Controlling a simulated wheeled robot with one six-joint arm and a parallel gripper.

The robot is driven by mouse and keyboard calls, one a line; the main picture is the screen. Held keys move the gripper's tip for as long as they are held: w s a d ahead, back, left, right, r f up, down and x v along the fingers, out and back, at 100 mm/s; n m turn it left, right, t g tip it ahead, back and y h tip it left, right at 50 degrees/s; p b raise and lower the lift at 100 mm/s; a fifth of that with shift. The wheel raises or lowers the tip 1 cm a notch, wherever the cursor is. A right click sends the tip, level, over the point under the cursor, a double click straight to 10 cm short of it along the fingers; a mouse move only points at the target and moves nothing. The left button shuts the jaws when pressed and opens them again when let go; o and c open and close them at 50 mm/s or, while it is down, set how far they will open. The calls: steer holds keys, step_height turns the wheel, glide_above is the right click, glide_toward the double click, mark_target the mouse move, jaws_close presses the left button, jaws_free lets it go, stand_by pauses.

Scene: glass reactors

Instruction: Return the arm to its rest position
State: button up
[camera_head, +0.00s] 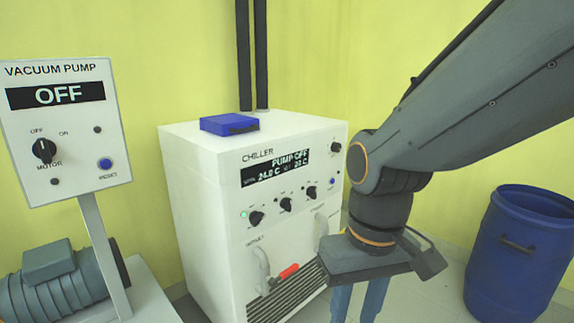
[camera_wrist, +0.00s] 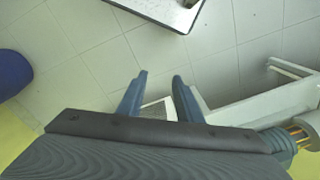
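My arm reaches in from the upper right of the head view, in front of the chiller's right side. My gripper (camera_head: 358,300) points down there; its fingers run off the bottom edge of the picture. In the wrist view my gripper (camera_wrist: 160,92) shows two dark blue fingers standing apart, with nothing between them but floor and a pale grey patch. It is open and empty. The white chiller (camera_head: 215,210) stands close behind and left of my gripper. Its display reads PUMP OFF.
The vacuum pump panel (camera_head: 85,187) at the left reads OFF, above a grey motor (camera_head: 60,285). A blue box (camera_head: 229,124) lies on the chiller. A red-handled valve (camera_head: 288,271) is on its front. A blue barrel (camera_head: 520,250) stands right. Tiled floor (camera_wrist: 85,60) is open below.

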steer(key=d+r+m+p, duration=0.2)
steer(key=d+r+p, duration=0.7)
steer(key=p, duration=0.8)
steer(key=shift+s+r+m+h, duration=0.2)
steer(key=shift+r+m+h, duration=0.1)
steer(key=shift+m, duration=0.1)
